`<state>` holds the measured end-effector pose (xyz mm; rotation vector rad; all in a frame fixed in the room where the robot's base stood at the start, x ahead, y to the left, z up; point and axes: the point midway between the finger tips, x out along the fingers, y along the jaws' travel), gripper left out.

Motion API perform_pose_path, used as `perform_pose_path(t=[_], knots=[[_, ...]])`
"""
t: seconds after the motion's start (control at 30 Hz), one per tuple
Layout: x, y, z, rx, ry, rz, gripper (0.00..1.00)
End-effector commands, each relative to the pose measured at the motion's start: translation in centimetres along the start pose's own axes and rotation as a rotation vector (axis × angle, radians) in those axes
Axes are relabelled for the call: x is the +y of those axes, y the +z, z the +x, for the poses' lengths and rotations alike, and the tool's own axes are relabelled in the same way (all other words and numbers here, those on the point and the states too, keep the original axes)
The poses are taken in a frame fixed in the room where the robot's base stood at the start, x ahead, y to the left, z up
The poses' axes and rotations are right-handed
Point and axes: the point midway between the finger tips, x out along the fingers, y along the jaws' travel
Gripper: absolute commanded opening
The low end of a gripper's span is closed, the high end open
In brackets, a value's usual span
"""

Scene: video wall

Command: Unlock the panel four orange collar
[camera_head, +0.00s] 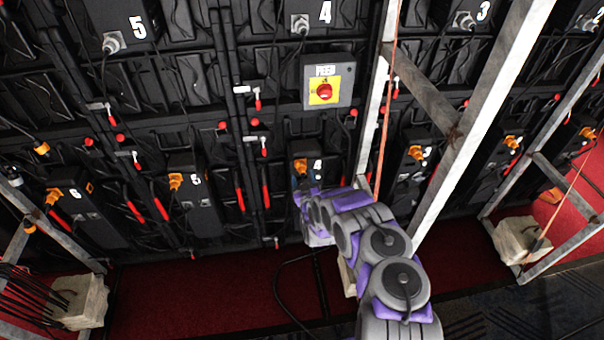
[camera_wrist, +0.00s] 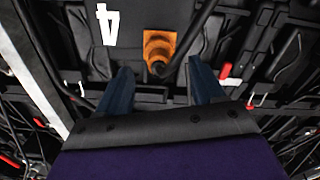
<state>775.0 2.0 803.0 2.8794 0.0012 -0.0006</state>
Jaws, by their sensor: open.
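The orange collar (camera_head: 301,167) of panel four sits on the lower black box marked 4 (camera_head: 317,165), just left of the number. In the wrist view the collar (camera_wrist: 158,46) shows near the top middle, with a dark cable end at its lower part and the white 4 (camera_wrist: 107,24) upside down to its left. My gripper (camera_head: 299,187) is just below the collar in the head view. In the wrist view my gripper (camera_wrist: 160,82) has its two blue fingers apart, one to each side below the collar. Nothing is between the fingertips; the collar lies beyond them.
A grey box with a red knob on yellow (camera_head: 324,91) is above the collar. A metal upright (camera_head: 376,100) and diagonal frame (camera_head: 480,120) stand to the right. Similar orange collars are on panel five (camera_head: 176,181) and panel three (camera_head: 413,153). Red-handled latches (camera_head: 265,195) hang nearby.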

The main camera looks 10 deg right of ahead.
Motion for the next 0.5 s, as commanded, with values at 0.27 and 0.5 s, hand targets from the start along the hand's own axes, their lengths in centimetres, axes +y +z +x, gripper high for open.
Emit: perform_pose_path(t=[0.27,0.5], knots=[[0.1,0.0,3.0,0.002,0.002,0.001,0.68],[0.1,0.1,3.9,-0.001,0.0,-0.001,0.68]])
